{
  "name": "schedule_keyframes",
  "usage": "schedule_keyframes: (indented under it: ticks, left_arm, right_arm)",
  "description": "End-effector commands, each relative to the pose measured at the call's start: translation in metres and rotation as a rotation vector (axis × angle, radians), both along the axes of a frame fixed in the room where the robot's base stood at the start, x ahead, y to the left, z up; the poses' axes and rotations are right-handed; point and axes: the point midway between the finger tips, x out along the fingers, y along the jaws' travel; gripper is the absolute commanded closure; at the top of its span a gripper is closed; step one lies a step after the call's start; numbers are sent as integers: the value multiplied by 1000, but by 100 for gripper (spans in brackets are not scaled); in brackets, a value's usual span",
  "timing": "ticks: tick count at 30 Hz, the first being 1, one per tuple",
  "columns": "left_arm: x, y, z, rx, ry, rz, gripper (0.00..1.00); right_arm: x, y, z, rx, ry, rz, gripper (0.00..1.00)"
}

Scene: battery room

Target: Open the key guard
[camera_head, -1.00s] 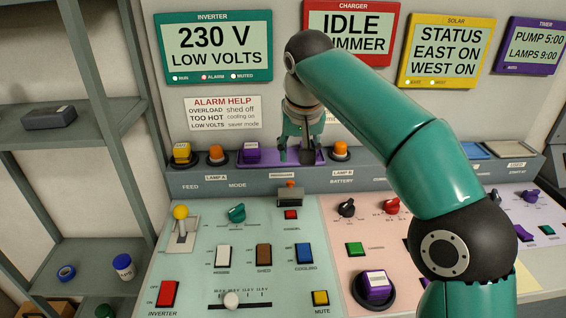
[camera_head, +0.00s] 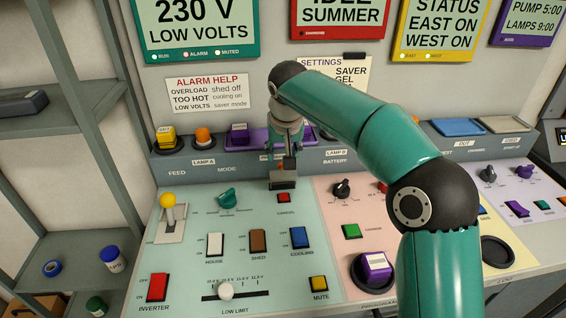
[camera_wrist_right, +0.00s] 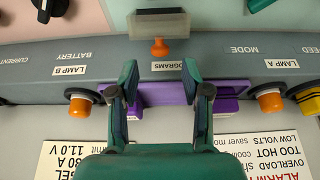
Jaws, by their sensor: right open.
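A small grey, partly see-through box with an orange knob, which looks like the key guard (camera_head: 284,183), sits at the front of the sloped ledge, under the programs label. It also shows in the right wrist view (camera_wrist_right: 158,24), with the orange knob (camera_wrist_right: 158,47) on the ledge side. I cannot tell whether its cover is raised. My right gripper (camera_head: 288,160) points down just behind the guard and partly hides it. In the wrist view the right gripper (camera_wrist_right: 160,80) is open and empty, its fingers apart on either side of the knob's line, short of it. My left gripper is not in view.
A purple holder (camera_head: 240,143) stands on the ledge behind the gripper, beside an orange button (camera_head: 202,137) and a yellow one (camera_head: 165,135). The panel in front carries switches, a red cancel button (camera_head: 283,198) and a green knob (camera_head: 227,197).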

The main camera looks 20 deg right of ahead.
Motion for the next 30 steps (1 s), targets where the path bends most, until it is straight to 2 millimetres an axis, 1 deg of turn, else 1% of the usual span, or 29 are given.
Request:
schedule_keyframes:
  ticks: [1, 3, 9, 13, 20, 21, 28, 29, 30]
  left_arm:
    - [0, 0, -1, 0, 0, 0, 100]
    - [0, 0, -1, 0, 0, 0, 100]
    - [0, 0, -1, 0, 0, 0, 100]
    - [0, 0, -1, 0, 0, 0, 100]
    - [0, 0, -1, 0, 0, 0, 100]
    - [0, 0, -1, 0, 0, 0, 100]
    - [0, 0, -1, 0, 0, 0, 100]
    - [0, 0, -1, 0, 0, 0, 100]
    - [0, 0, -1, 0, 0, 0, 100]
  right_arm:
    - [3, -2, -11, -1, 4, -1, 52]
    - [7, -3, -21, -1, 3, -2, 52]
    - [15, -4, -38, 0, 1, -1, 52]
    - [17, -5, -42, 1, 1, -1, 52]
    - [17, -5, -42, 0, 0, 0, 52]
    - [17, -4, -42, 0, 0, 0, 59]
    - [17, -4, -42, 0, 0, 1, 97]
    - [17, -4, -42, 0, 0, 1, 100]
    - [17, -4, -42, 0, 0, 1, 100]
